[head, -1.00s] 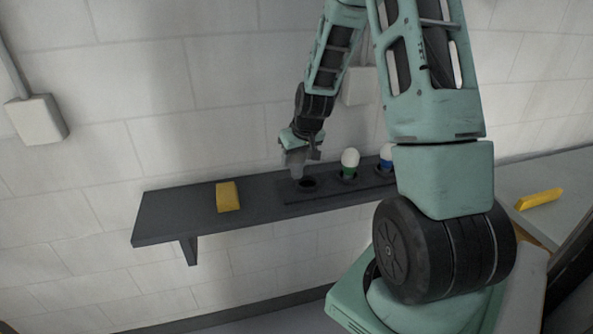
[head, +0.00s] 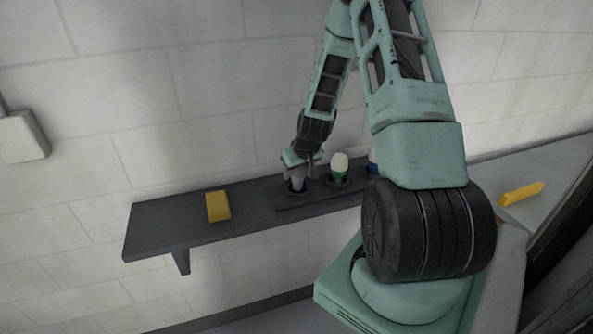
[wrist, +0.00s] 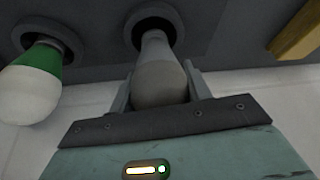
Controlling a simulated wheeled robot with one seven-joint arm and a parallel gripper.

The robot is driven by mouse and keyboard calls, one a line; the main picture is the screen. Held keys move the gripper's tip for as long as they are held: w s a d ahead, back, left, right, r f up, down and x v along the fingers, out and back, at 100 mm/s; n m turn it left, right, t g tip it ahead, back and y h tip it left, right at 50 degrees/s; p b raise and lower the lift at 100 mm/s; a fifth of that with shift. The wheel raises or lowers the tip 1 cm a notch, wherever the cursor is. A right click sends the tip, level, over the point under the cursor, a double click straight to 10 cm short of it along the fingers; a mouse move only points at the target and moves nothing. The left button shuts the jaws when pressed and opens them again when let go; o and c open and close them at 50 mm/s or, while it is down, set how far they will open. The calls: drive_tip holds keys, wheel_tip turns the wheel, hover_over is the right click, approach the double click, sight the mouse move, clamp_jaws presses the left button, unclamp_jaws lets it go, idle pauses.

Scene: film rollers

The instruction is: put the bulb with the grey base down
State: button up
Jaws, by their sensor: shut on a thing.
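My gripper (wrist: 160,84) is shut on the bulb with the grey base (wrist: 161,80), one finger on each side of its dull, shaded globe. The grey base points at a round dark socket (wrist: 153,18) in the dark holder and overlaps its opening. I cannot tell how deep it sits. In the head view my gripper (head: 299,160) is low over the left end of the holder (head: 288,204), with the grey-based bulb (head: 296,183) at the left socket.
A white bulb with a green base (head: 338,166) stands in the neighbouring socket, close on the right. A blue-based bulb (head: 373,162) is partly hidden by my arm. A yellow block (head: 218,206) lies on the shelf (head: 160,226) to the left, with bare shelf around it.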

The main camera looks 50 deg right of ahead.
drive_tip(key=shift+f, duration=0.45)
drive_tip(key=shift+f, duration=0.25)
drive_tip(key=o, duration=1)
drive_tip(key=shift+r, duration=0.1)
drive_tip(key=shift+r, duration=0.1)
